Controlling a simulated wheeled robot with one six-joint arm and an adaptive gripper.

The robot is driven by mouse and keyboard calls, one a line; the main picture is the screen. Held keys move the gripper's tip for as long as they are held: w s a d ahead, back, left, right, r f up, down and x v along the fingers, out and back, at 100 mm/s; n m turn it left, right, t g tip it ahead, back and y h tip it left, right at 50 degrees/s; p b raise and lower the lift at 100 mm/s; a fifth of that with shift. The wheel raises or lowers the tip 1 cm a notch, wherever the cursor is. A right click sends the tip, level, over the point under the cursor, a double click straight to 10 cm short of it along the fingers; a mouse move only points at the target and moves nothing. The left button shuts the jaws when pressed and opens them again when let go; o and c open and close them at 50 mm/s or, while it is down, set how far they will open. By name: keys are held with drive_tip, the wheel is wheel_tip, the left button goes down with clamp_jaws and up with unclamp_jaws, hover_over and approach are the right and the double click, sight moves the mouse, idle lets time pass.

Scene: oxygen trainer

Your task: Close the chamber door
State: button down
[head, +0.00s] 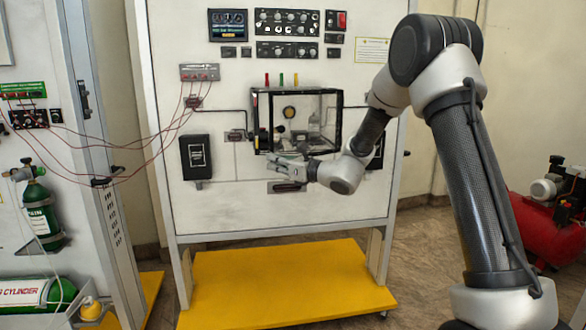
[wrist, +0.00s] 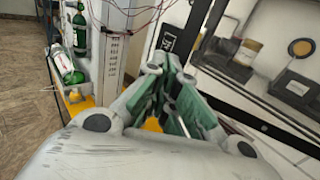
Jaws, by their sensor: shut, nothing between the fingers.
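The chamber (head: 328,94) is a clear-walled box with a black frame on the upright white panel, and small items show inside it. In the wrist view its dark frame edge (wrist: 243,102) runs diagonally on the right, with the inside beyond it. I cannot make out the door apart from the frame, or tell how far open it is. My gripper (head: 284,168) is at the chamber's lower left front, just below its bottom edge in the head view. In the wrist view my gripper (wrist: 170,72) is shut and empty, left of the frame edge. I cannot tell whether it touches the frame.
Red wires (head: 160,150) hang between the panel and the left rack (head: 100,180). Green cylinders (head: 40,215) are on that rack. A black box (head: 196,158) is mounted left of the chamber. A yellow base board (head: 280,280) lies below. A red compressor (head: 545,220) stands at right.

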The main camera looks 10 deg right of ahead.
drive_tip(key=w+a, duration=0.3)
drive_tip(key=w, duration=0.5)
drive_tip(key=shift+w, duration=0.15)
